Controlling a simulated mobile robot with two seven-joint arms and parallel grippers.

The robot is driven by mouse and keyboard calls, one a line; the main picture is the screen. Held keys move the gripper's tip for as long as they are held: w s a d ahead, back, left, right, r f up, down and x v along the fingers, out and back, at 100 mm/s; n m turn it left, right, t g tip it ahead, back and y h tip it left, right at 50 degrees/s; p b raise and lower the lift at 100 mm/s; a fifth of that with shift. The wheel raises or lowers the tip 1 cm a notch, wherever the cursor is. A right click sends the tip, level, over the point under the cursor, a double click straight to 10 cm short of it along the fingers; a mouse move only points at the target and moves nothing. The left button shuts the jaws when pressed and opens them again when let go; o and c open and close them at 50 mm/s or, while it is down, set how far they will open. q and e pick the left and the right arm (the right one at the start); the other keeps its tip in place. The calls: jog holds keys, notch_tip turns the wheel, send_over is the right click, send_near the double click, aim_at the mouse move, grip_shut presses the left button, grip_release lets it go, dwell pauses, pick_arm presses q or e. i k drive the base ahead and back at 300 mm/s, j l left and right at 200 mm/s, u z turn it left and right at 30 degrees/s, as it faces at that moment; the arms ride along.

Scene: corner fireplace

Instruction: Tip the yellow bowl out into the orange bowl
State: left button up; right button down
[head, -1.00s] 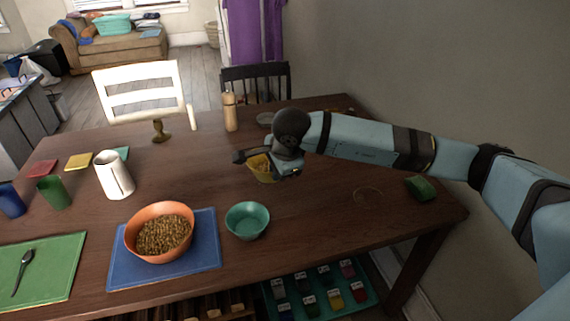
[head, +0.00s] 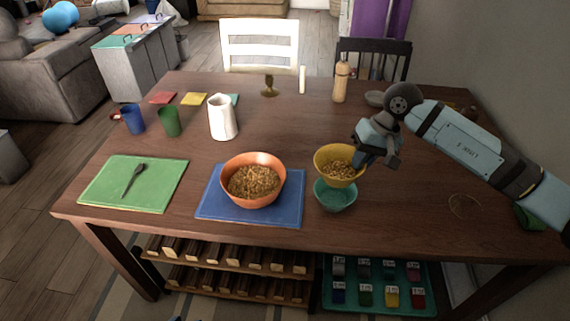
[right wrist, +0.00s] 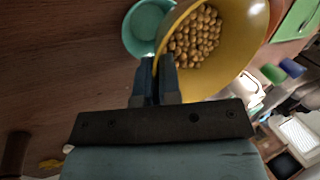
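The yellow bowl (head: 337,168) holds small tan-brown round pieces and is roughly upright. My right gripper (head: 366,158) is shut on its right rim; the right wrist view shows the fingers (right wrist: 155,82) on the wall of the yellow bowl (right wrist: 238,62). The yellow bowl hangs above and just behind the teal bowl (head: 335,196). The orange bowl (head: 278,184) stands to the left on a blue mat (head: 222,206) and is full of similar brown pieces. The teal bowl also shows in the right wrist view (right wrist: 143,30). My left gripper is not in view.
A white pitcher (head: 222,118), green cup (head: 169,121) and blue cup (head: 132,119) stand to the left. A green mat (head: 105,190) with a dark spoon lies front left. A tan bottle (head: 340,82) stands behind.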

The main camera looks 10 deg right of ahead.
aim_at(233, 166)
jog(key=i+j, duration=0.15)
jog(key=j, duration=0.25)
jog(key=i+j, duration=0.15)
jog(key=j, duration=0.25)
jog(key=i+j, duration=0.15)
jog(key=j, duration=0.25)
jog(key=i+j, duration=0.15)
jog(key=j, duration=0.25)
